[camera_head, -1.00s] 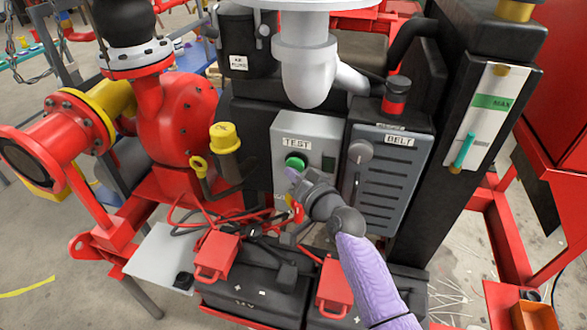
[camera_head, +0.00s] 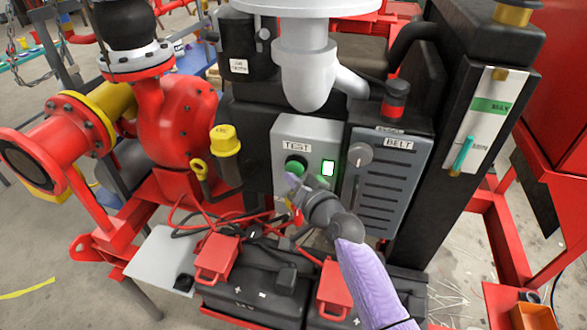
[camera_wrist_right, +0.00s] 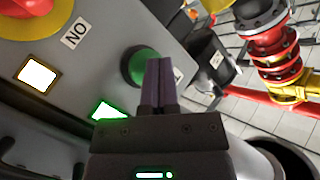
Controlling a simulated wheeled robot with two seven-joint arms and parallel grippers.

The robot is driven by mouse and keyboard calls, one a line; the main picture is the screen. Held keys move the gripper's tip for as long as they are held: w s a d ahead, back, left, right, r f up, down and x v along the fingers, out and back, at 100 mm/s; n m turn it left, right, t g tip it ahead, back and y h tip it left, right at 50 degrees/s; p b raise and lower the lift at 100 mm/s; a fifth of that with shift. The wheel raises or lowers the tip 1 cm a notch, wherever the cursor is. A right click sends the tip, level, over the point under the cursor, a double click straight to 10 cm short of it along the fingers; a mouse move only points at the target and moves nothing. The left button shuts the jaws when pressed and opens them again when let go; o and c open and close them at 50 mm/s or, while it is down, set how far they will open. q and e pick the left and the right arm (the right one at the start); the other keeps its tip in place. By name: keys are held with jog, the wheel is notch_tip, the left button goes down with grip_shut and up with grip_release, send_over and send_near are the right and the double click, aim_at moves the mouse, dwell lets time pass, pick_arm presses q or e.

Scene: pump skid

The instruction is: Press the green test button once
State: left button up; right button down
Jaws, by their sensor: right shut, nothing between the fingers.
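The green test button (camera_head: 296,165) sits on a grey box under a TEST label. It shows as a green dome in the wrist view (camera_wrist_right: 138,66). A lamp (camera_head: 328,168) to its right is lit white with a green edge; a green lit lamp (camera_wrist_right: 104,109) shows in the wrist view. My right gripper (camera_head: 291,180) is shut and empty, its purple fingers just below the button. In the wrist view its fingertips (camera_wrist_right: 160,64) overlap the button's right edge; I cannot tell whether they touch. My left gripper is out of view.
The grey BELT cover (camera_head: 385,185) stands right of the box. Black batteries with red terminal covers (camera_head: 217,256) and loose cables lie below. A red pump (camera_head: 180,120) is at left. A lit pale lamp (camera_wrist_right: 38,75) and a red-yellow knob (camera_wrist_right: 28,12) show in the wrist view.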

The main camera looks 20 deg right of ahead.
jog(key=shift+s+a, duration=0.25)
jog(key=shift+s, duration=0.1)
jog(key=s+a+p, duration=0.2)
jog(key=s+p, duration=0.1)
jog(key=s, duration=0.1)
jog(key=shift+s+a, duration=0.1)
jog(key=shift+a, duration=0.3)
dwell(0.4)
